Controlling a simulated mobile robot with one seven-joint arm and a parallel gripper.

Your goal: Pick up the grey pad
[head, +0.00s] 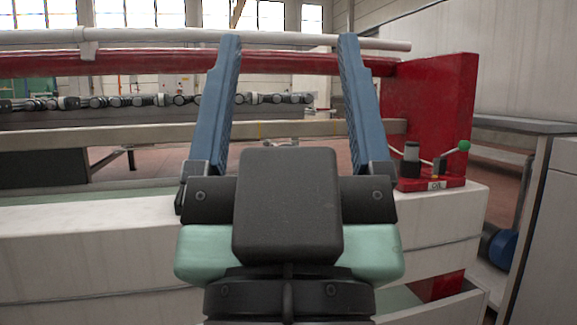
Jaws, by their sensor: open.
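My gripper (289,42) fills the middle of the head view. Its two blue fingers stand well apart and point away from me, with nothing visible between their tips. The dark block and green housing at its base are mine. I cannot make out a grey pad in this view; the gripper and its base hide part of the white machine ledge behind them.
A red machine frame (428,110) with a white pipe (140,39) and a row of rollers (120,101) runs across behind. A grey table (520,125) is at the right.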

